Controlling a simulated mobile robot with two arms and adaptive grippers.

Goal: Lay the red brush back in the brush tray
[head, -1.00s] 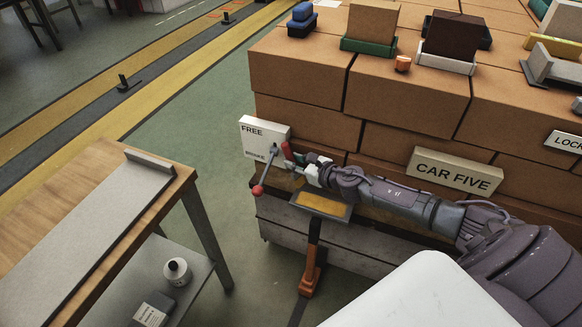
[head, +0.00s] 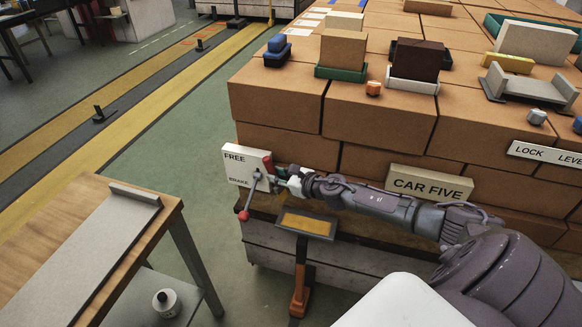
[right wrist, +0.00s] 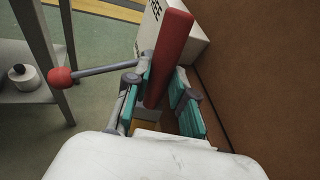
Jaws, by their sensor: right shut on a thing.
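The red brush (head: 268,164) is in my right gripper (head: 279,179), beside the FREE/BRAKE sign. In the right wrist view the brush (right wrist: 170,55) is a red bar standing up between the teal fingers of the gripper (right wrist: 157,88). Its lower end is hidden. A small dark-rimmed tray (head: 283,227) with a yellow floor, apparently the brush tray, stands on a post with an orange foot, below and to the right of the gripper. The brush is apart from it. My left gripper is not in view.
A grey lever with a red knob (head: 243,215) is close to my right gripper; the knob also shows in the right wrist view (right wrist: 60,78). The FREE/BRAKE sign (head: 235,165) and brick stack (head: 380,125) are close behind. A wooden table (head: 40,200) stands left.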

